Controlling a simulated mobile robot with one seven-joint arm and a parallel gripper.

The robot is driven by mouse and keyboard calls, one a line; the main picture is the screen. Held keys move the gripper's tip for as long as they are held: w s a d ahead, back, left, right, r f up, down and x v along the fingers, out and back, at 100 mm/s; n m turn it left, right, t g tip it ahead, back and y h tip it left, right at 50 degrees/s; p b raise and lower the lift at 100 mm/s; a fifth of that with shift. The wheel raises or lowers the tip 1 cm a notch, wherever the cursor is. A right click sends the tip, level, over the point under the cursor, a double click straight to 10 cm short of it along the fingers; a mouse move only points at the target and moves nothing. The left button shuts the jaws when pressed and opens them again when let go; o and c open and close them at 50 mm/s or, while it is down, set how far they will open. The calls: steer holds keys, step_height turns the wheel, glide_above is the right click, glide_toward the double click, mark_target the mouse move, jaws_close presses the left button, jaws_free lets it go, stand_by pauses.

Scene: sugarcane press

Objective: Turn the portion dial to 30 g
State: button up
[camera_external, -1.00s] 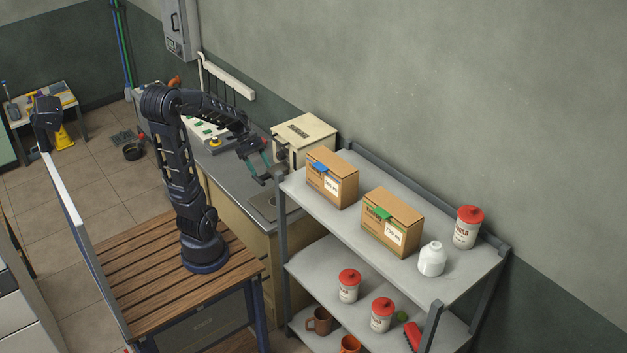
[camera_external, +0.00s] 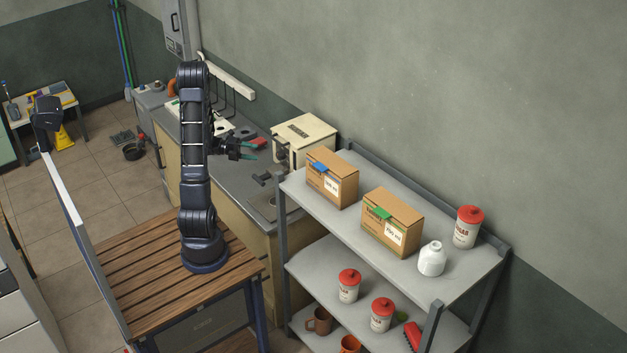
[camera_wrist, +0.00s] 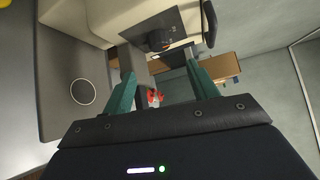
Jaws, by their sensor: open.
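The cream machine (camera_external: 304,138) stands on the counter against the wall. In the wrist view its pale body (camera_wrist: 110,18) carries a dark panel (camera_wrist: 178,22) with a round black knob (camera_wrist: 157,40), which looks like the portion dial. Its markings are too small to read. In the external view the panel side is mostly turned away. My gripper (camera_external: 254,150) is level above the counter, left of the machine and apart from it. In the wrist view the teal fingers of my gripper (camera_wrist: 160,66) are spread, nothing between them, with the knob beyond the tips.
The grey counter (camera_external: 226,178) runs under my gripper, with a small black item (camera_external: 262,178) on it. A shelf rack (camera_external: 330,214) with cardboard boxes (camera_external: 392,222) and red-lidded jars stands close at right. A black handle-like part (camera_wrist: 209,24) sticks out beside the panel.

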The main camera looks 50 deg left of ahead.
mark_target(277, 155)
steer(key=x, duration=1)
steer(key=shift+w+d+f, duration=0.1)
steer(key=shift+w+d, duration=0.05)
steer(key=shift+w, duration=0.15)
steer(key=shift+c, duration=0.2)
steer(key=c, duration=1)
